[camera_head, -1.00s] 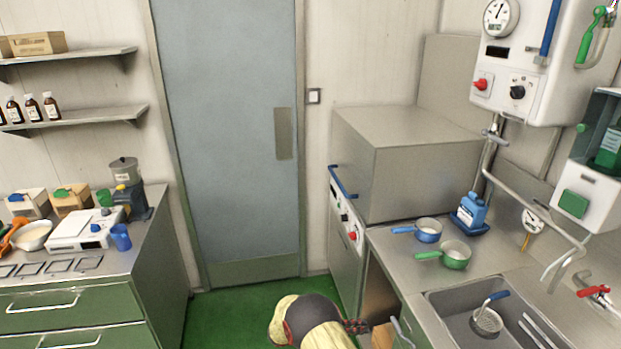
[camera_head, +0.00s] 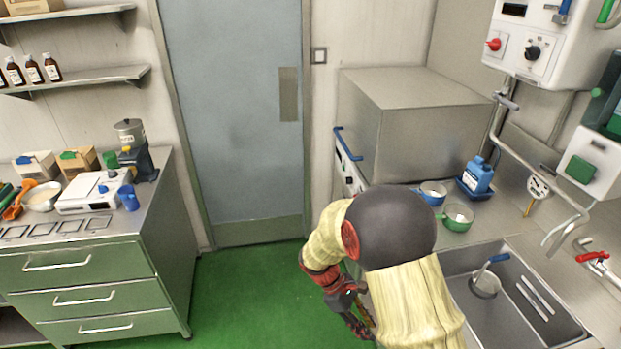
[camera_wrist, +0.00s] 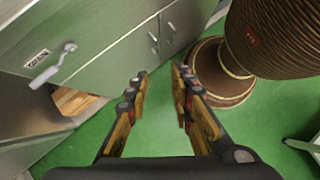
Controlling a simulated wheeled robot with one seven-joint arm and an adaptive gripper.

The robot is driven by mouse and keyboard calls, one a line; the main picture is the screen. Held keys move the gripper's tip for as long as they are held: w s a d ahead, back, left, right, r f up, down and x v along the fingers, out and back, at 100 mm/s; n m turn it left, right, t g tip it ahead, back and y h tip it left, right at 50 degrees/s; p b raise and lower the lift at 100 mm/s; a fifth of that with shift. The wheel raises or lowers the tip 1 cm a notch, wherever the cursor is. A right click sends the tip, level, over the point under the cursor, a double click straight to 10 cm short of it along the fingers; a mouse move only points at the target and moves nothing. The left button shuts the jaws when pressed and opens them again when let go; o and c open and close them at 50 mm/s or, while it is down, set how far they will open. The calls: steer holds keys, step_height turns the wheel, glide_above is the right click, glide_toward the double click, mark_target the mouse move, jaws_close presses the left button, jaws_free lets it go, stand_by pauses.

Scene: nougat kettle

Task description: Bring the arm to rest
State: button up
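My gripper (camera_wrist: 160,92) is open and empty in the wrist view. Its two fingers stand apart with only the green floor between them. In the head view my arm is folded over the front of the right-hand counter, and my gripper (camera_head: 362,318) hangs low beside the counter front, partly hidden by my arm. It touches no object that I can see.
The green floor (camera_head: 240,290) is clear left of my arm. The right counter holds a blue pan (camera_head: 432,190), a green pan (camera_head: 457,218) and a sink (camera_head: 510,310). In the wrist view, a cabinet with a lever handle (camera_wrist: 52,66) stands at upper left.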

steer(key=s+d+r+m+t+y, duration=0.1)
steer(key=s+r+m+t+y, duration=0.1)
steer(key=s+r, duration=0.4)
steer(key=s+d+r+m+t+y, duration=0.1)
steer(key=s+r+m+t, duration=0.3)
steer(key=r, duration=1)
steer(key=s+d+r+m+t+y, duration=0.1)
steer(key=s+r+m+t+y, duration=0.1)
steer(key=s+r+m, duration=0.5)
step_height(320, 180, up, 3)
steer(key=shift+s+d+r+t+y, duration=0.2)
steer(key=shift+s+t+y, duration=0.3)
steer(key=shift+y, duration=0.4)
steer(key=shift+s+d, duration=0.1)
steer(key=shift+s, duration=0.05)
